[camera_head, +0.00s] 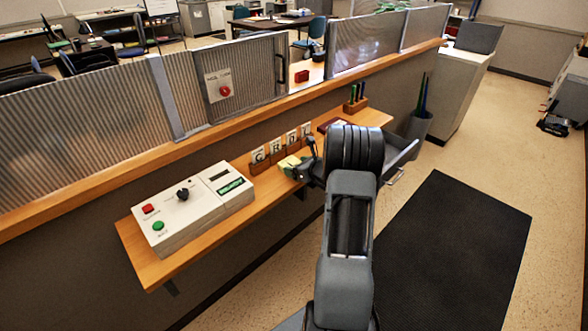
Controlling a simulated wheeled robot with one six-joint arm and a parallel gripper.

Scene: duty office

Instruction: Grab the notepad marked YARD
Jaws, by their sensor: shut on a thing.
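My gripper (298,168) is over the wooden shelf, just in front of a row of small white lettered cards (275,147). It is shut on a small pale yellow pad (288,162), which is partly hidden by the fingers. No marking can be read on the pad, so I cannot tell whether it says YARD. I also cannot tell whether the pad touches the shelf. The cards stand in wooden holders (259,167) and show single large letters.
A control box (192,212) with red and green buttons and a dark knob sits on the shelf (150,266) at left. A pen holder (355,106) stands at the shelf's far end. A ribbed partition (90,118) runs behind. A dark mat (450,250) lies on the floor at right.

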